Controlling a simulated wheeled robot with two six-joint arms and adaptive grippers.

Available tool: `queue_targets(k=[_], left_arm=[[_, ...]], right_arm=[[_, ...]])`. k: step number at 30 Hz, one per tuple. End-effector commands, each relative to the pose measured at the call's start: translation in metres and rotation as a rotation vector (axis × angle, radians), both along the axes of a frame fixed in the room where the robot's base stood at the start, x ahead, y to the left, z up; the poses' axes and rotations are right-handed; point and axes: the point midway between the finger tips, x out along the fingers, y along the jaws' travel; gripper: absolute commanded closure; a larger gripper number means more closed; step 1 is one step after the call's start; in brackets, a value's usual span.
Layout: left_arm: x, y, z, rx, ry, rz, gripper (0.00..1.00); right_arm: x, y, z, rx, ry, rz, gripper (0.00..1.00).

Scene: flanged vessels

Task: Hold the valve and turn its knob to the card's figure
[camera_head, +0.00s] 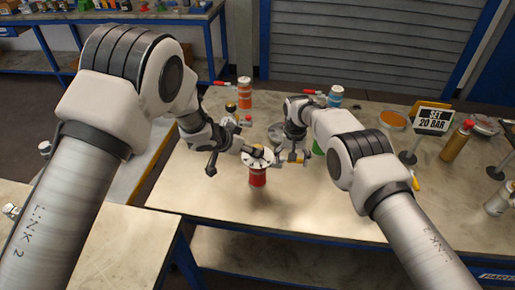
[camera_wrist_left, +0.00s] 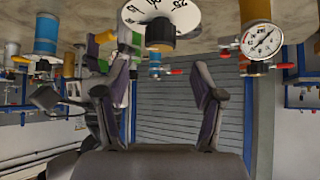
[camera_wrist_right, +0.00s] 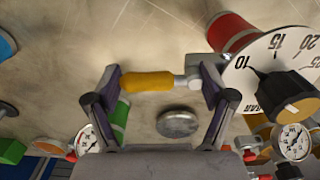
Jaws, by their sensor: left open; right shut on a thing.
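The valve (camera_head: 258,178) stands upright on the table, with a red body and a white dial plate on top. The dial (camera_wrist_right: 282,52) shows 10, 15, 20 and 25 in the right wrist view. Its black knob (camera_wrist_right: 284,92) has a pale mark; I cannot tell which figure it points at. My right gripper (camera_wrist_right: 160,82) is shut on the valve's yellow side handle (camera_wrist_right: 147,82). My left gripper (camera_head: 232,155) is open beside the dial; in the left wrist view the knob (camera_wrist_left: 160,33) lies beyond its fingertips, not between them. The card (camera_head: 433,119) reads "SET 20 BAR".
Behind stand an orange-red vessel (camera_head: 245,92), a blue-topped vessel (camera_head: 335,96) and a grey round disc (camera_wrist_right: 178,124). A gold cylinder with a red top (camera_head: 456,143) stands at right. Gauges with red levers show behind the valve. The table front is clear.

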Motion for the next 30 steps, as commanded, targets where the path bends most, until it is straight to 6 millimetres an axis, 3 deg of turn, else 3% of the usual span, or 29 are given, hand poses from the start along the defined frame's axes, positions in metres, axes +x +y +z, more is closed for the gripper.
queue_targets(k=[4, 9, 19, 20, 24, 25, 30], left_arm=[[0.02, -0.017, -0.028, -0.001, 0.0, -0.002, 0.32], [0.037, -0.03, -0.048, -0.001, 0.0, 0.001, 0.32], [0.043, -0.034, -0.054, -0.001, 0.0, 0.002, 0.32], [0.043, -0.034, -0.054, 0.0, 0.0, 0.003, 0.36], [0.043, -0.034, -0.054, 0.0, 0.0, 0.003, 0.85], [0.043, -0.034, -0.054, -0.001, 0.0, 0.002, 0.93], [0.043, -0.034, -0.054, -0.001, 0.0, 0.002, 0.93]], right_arm=[[0.0, 0.0, -0.001, 0.0, 0.001, 0.0, 0.87], [0.0, 0.0, -0.001, 0.0, 0.0, 0.0, 0.87], [0.0, 0.0, -0.001, 0.0, -0.001, 0.0, 0.87], [0.0, 0.0, -0.001, 0.0, -0.001, 0.0, 0.87], [0.0, 0.0, -0.001, 0.0, -0.001, 0.0, 0.87], [0.0, 0.0, -0.001, 0.0, -0.001, 0.0, 0.87], [0.0, 0.0, -0.001, 0.0, -0.001, 0.0, 0.87]])
